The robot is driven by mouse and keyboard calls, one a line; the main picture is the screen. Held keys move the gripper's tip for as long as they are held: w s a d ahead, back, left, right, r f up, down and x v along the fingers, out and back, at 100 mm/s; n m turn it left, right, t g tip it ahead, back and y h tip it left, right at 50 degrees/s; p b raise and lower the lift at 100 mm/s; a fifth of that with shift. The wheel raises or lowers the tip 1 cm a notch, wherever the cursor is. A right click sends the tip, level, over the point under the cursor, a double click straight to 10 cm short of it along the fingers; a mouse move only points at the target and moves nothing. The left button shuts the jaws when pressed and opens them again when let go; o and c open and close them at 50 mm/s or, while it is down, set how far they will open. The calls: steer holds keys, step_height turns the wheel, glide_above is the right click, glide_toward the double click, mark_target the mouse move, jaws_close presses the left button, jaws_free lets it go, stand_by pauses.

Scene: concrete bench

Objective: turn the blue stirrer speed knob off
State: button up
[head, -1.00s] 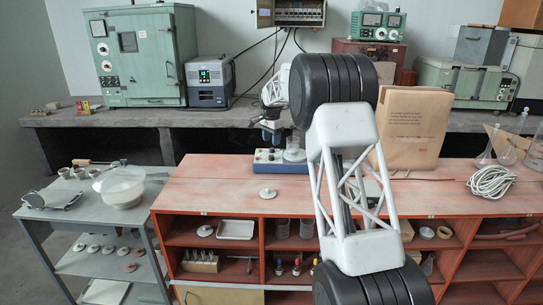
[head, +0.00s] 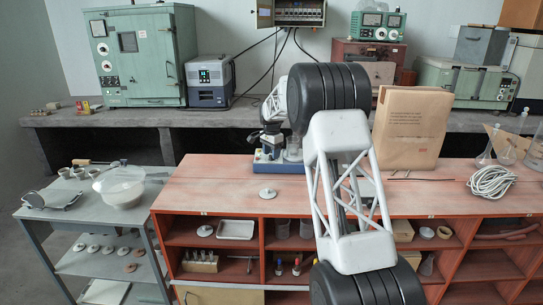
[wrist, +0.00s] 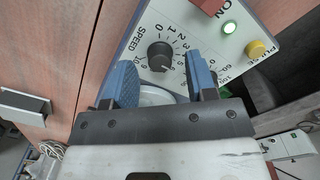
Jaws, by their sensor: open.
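The blue stirrer (head: 268,164) stands on the red-topped bench, with a glass beaker (head: 293,150) on it. In the wrist view its pale front panel shows a round dark speed knob (wrist: 160,56), ringed by numbers and the word SPEED. The knob's pointer setting is too small to read surely. My gripper (wrist: 159,64) is open, its two blue fingers on either side of the knob in the picture. I cannot tell whether they touch it. In the head view my gripper (head: 272,141) is at the stirrer, partly hidden by my arm.
A white disc (head: 267,194) lies on the bench before the stirrer. A brown paper bag (head: 411,130) stands to the right.

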steer(key=shift+f, duration=0.65)
steer(key=c, duration=0.9)
steer(key=shift+c, duration=0.2)
